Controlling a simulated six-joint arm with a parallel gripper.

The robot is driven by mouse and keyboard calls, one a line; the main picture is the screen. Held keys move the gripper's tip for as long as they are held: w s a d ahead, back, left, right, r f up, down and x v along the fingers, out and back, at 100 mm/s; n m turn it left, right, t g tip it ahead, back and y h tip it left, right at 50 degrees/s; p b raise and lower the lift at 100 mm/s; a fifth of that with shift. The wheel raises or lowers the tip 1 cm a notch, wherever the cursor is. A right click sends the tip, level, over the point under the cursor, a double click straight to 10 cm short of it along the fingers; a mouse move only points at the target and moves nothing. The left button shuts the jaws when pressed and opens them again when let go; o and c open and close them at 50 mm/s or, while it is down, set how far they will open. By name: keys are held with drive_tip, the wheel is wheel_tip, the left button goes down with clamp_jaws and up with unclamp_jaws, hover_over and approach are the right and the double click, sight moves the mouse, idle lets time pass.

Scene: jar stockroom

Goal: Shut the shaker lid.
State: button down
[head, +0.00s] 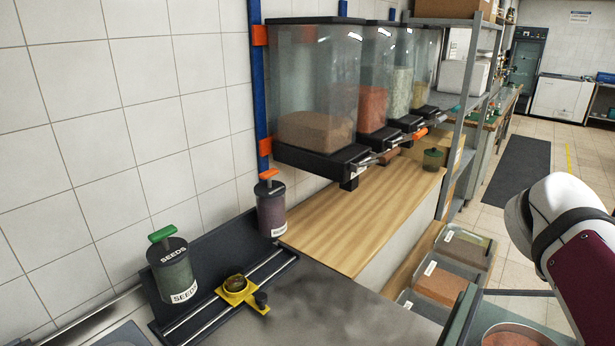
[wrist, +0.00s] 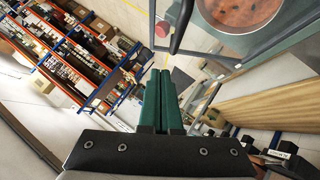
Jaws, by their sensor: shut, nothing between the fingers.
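Two dark jars stand at the left in the head view. One (head: 174,272) has a black lid with a green handle (head: 162,233) and a SEEDS label. The other (head: 271,209) has a black lid with an orange handle (head: 268,175). Between them, a small round dark container (head: 236,284) sits in a yellow holder (head: 250,297) on a rail, with a black knob beside it. I cannot tell which is the shaker or how its lid stands. My gripper (wrist: 160,76) shows only in the wrist view, its green fingers together and empty, away from these jars.
Clear dispensers (head: 317,95) hang over a wooden shelf (head: 370,205). The grey counter (head: 335,305) is mostly bare. Trays (head: 435,283) stand low at the right. A round container with reddish contents (head: 515,337) is at the lower right; a similar one (wrist: 238,10) tops the wrist view.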

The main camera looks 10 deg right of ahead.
drive_tip(key=s+a+r+m+g+y, duration=0.2)
drive_tip(key=a+r, duration=0.3)
drive_tip(key=r, duration=0.3)
drive_tip(key=d+f+y, duration=0.1)
drive_tip(key=f, duration=0.2)
drive_tip(key=w+d+f+y, duration=0.1)
drive_tip(key=d+f, duration=0.1)
drive_tip(key=f, duration=0.2)
drive_tip(key=w+d+f+m+y, duration=0.1)
drive_tip(key=d+f, duration=0.1)
drive_tip(key=f, duration=0.2)
drive_tip(key=shift+w+d+g+y, duration=0.1)
drive_tip(key=shift+w+g+y, duration=0.05)
drive_tip(key=shift+g+y, duration=0.2)
drive_tip(key=shift+s+d+f, duration=0.2)
drive_tip(key=shift+d+f, duration=0.05)
drive_tip(key=shift+f, duration=0.1)
drive_tip(key=shift+s, duration=0.1)
